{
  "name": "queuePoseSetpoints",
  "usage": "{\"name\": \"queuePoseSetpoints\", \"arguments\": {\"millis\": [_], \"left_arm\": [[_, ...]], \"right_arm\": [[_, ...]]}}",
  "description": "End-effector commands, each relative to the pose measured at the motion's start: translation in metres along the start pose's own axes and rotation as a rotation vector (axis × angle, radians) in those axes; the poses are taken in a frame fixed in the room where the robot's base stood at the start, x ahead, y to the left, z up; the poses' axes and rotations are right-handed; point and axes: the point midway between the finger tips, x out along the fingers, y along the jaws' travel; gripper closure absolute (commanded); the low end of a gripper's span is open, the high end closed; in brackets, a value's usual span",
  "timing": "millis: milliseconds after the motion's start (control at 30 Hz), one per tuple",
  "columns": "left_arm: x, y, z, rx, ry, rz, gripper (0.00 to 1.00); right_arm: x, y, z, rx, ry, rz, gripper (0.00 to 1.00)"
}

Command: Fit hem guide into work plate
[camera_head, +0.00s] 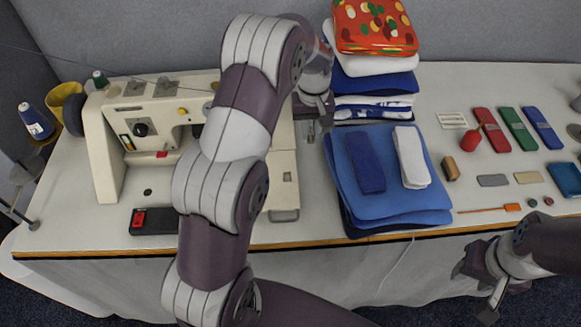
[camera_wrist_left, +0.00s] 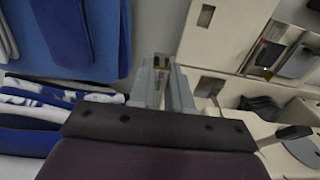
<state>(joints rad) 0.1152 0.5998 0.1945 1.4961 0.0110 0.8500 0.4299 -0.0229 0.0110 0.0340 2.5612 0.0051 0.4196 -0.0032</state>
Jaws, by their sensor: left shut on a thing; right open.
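My left gripper (camera_head: 312,132) hangs just right of the sewing machine, beside the folded cloth stack. In the left wrist view, its two grey fingers (camera_wrist_left: 164,85) are shut on a small brownish piece, seemingly the hem guide (camera_wrist_left: 162,63), which barely shows between the tips. The cream work plate (camera_wrist_left: 226,38) lies to the right of the fingertips in that view, apart from them, with a small dark slot in it. In the head view the work plate (camera_head: 284,187) is partly hidden by my left arm. My right gripper (camera_head: 474,283) is open and empty off the table's front edge.
The cream sewing machine (camera_head: 103,145) stands left. Blue folded cloths (camera_head: 385,205) lie mid-table, with a taller stack topped by a red patterned cloth (camera_head: 375,27) behind. Several small items, including a red packet (camera_head: 490,130), lie right. A black-and-red box (camera_head: 153,221) is near the front edge.

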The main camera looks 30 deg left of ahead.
Motion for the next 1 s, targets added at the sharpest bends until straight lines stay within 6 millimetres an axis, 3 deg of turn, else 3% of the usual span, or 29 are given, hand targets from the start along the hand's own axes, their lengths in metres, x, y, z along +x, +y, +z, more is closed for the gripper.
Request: {"name": "queuePoseSetpoints", "arguments": {"millis": [200, 400, 533, 733, 1000], "left_arm": [[0.024, -0.036, 0.030, -0.002, -0.004, -0.001, 1.00], [0.043, -0.059, 0.049, 0.000, -0.002, -0.001, 1.00], [0.051, -0.064, 0.053, 0.001, -0.001, 0.000, 1.00], [0.085, -0.064, 0.054, 0.002, -0.002, -0.001, 1.00], [0.088, -0.064, 0.052, 0.002, 0.003, 0.001, 1.00]], "right_arm": [[-0.011, 0.000, -0.002, 0.000, 0.003, 0.000, 0.56], [-0.015, 0.000, -0.003, 0.000, 0.003, 0.000, 0.56], [-0.016, 0.000, -0.003, 0.000, 0.002, 0.000, 0.56], [-0.021, 0.000, -0.003, 0.000, 0.002, 0.000, 0.56], [-0.020, 0.000, -0.003, 0.000, 0.002, 0.000, 0.56]]}}
